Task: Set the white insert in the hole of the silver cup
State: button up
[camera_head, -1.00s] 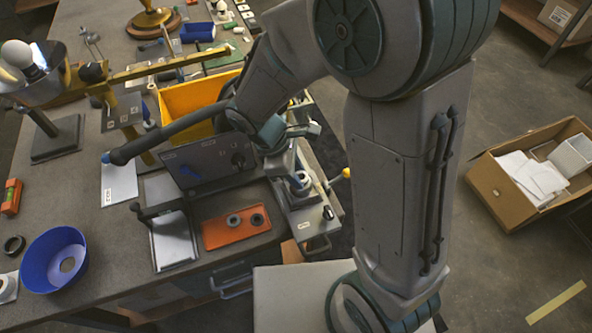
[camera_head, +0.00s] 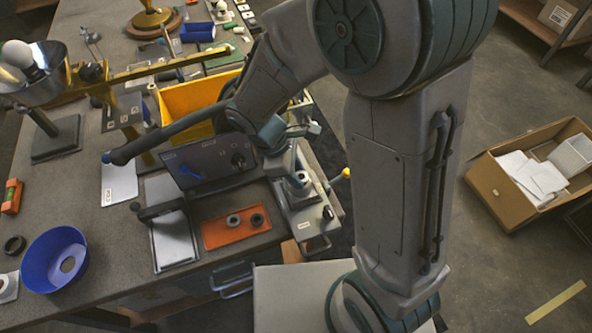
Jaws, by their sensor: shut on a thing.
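My gripper (camera_head: 294,166) points down over the grey fixture at the right end of the bench, partly hidden by my own wrist. A small silver cup (camera_head: 301,187) appears to sit in this fixture, just under my fingertips. A small pale piece at the fingertips (camera_head: 303,176) looks like the white insert. My gripper is shut on it. The piece is at or just above the mouth of the cup. The view is too small to tell whether it touches the rim or is inside the hole.
An orange tray (camera_head: 236,228) with two dark rings lies left of the fixture. An upright dark panel (camera_head: 208,163) and a yellow bin (camera_head: 190,97) stand close to my wrist. A blue bowl (camera_head: 55,258) is at the front left. A yellow-tipped handle (camera_head: 345,174) sticks out right.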

jog(key=shift+f, duration=0.25)
dwell(1.3)
jog(key=shift+r, duration=0.25)
dwell(1.2)
jog(key=o, duration=1)
notch_tip(320, 180, up, 4)
jog(key=shift+r, duration=0.15)
jog(key=s+d+r, duration=0.1)
jog(key=d+r, duration=0.1)
jog(key=d, duration=0.1)
jog(key=d+r, duration=0.2)
jog(key=d, duration=0.2)
jog(key=s+d+r+b, duration=0.1)
jog(key=d+r, duration=0.1)
jog(key=d, duration=0.2)
jog(key=shift+s+d+r, duration=0.2)
jog(key=shift+s+r, duration=0.15)
